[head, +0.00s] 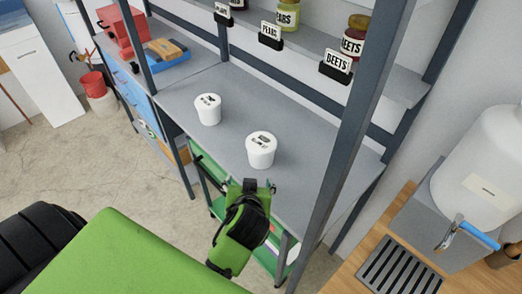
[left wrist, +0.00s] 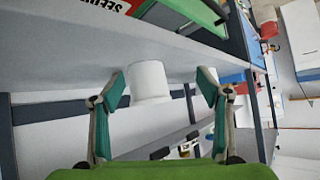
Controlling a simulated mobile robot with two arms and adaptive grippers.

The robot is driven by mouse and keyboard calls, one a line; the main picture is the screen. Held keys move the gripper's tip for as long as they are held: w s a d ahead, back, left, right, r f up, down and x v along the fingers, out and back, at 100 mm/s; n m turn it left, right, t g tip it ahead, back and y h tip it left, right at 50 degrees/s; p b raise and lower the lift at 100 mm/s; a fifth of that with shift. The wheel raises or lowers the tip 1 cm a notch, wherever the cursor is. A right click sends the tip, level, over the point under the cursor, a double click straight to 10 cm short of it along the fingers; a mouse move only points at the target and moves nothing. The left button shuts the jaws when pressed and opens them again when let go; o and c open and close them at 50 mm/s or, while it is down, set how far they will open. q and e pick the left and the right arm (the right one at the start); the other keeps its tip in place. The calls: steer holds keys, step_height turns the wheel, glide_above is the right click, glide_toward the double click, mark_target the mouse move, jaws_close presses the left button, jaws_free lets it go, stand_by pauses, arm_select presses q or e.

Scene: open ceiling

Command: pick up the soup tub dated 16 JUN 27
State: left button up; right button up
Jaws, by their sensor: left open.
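Two white lidded tubs stand upright on the grey shelf top in the head view: a left tub (head: 208,109) and a right tub (head: 261,150). Each lid has dark print, too small to read as a date. My left gripper (head: 254,186) is at the shelf's front edge, just in front of the right tub. In the left wrist view, which looks upside down, the left gripper (left wrist: 162,78) is open, and a white tub (left wrist: 149,80) shows between its fingertips, seemingly beyond them and not gripped. My right gripper is not in view.
The grey shelf (head: 190,88) has dark posts, one rising close to the right of the tubs. Jars with labels such as BEETS (head: 337,62) stand on the shelf above. A white dispenser (head: 482,160) stands at the right. The shelf around the tubs is clear.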

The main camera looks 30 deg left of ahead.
mark_target(261, 142)
arm_select(q)
steer(key=w+d+r+n+t+y, duration=0.1)
steer(key=w+r+t+y, duration=0.1)
steer(key=w+r, duration=0.35)
steer(key=x, duration=0.2)
steer(key=p+x, duration=0.1)
steer(key=x, duration=0.2)
steer(key=p+x, duration=0.1)
steer(key=x, duration=0.2)
steer(key=shift+w+d+r, duration=0.15)
steer(key=shift+w+r, duration=0.15)
steer(key=shift+w, duration=0.2)
steer(key=shift+p+x, duration=0.7)
steer(key=shift+x, duration=2.3)
steer(key=shift+d, duration=0.1)
steer(key=c, duration=1.3)
steer(key=shift+r+t, duration=0.15)
steer(key=shift+t, duration=0.15)
steer(key=shift+c, duration=0.2)
